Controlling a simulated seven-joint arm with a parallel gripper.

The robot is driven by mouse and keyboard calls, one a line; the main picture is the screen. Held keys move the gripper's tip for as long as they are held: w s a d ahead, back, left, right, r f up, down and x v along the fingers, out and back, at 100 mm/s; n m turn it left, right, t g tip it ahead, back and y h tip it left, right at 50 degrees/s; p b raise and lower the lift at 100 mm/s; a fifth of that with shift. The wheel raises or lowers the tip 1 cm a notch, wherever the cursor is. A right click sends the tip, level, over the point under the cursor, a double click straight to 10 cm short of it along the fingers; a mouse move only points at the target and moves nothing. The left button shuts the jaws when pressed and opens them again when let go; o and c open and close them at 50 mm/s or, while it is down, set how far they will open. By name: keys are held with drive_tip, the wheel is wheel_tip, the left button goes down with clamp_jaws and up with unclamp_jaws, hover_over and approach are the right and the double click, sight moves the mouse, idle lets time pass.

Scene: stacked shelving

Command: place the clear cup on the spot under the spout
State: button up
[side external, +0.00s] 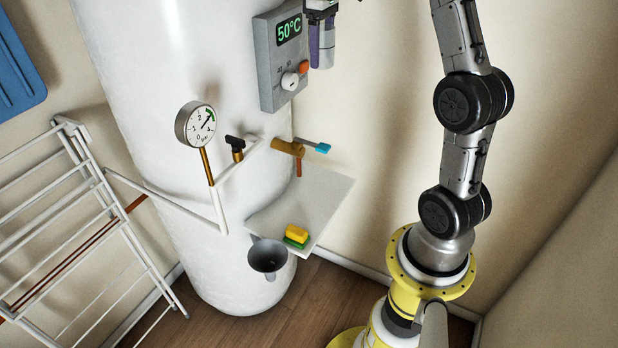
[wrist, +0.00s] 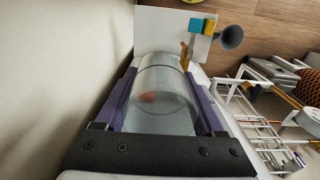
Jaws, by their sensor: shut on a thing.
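The clear cup (wrist: 160,95) lies between the two purple fingers of my gripper (wrist: 165,85) in the wrist view, and the fingers are shut on it. In the side view my gripper (side external: 321,62) is at the top, beside the control box, with the cup partly hidden between its fingers. The brass spout (side external: 298,168) with a blue handle (side external: 317,147) comes out of the white tank, below my gripper. A white shelf (side external: 325,195) lies under the spout. No marked spot can be made out on the shelf.
A yellow and green sponge (side external: 297,236) lies on the shelf's front part. A dark funnel (side external: 267,256) is at the shelf's front edge. A pressure gauge (side external: 196,124) and pipes stand left of the spout. The control box (side external: 281,56) and a drying rack (side external: 85,215) flank the tank.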

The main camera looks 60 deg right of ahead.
sight(318, 191)
wheel_tip(318, 191, down, 41)
drive_tip(key=shift+f, duration=0.1)
drive_tip(key=o, duration=1.3)
drive_tip(key=shift+f, duration=0.1)
wheel_tip(318, 191, up, 12)
drive_tip(key=shift+r, duration=0.2)
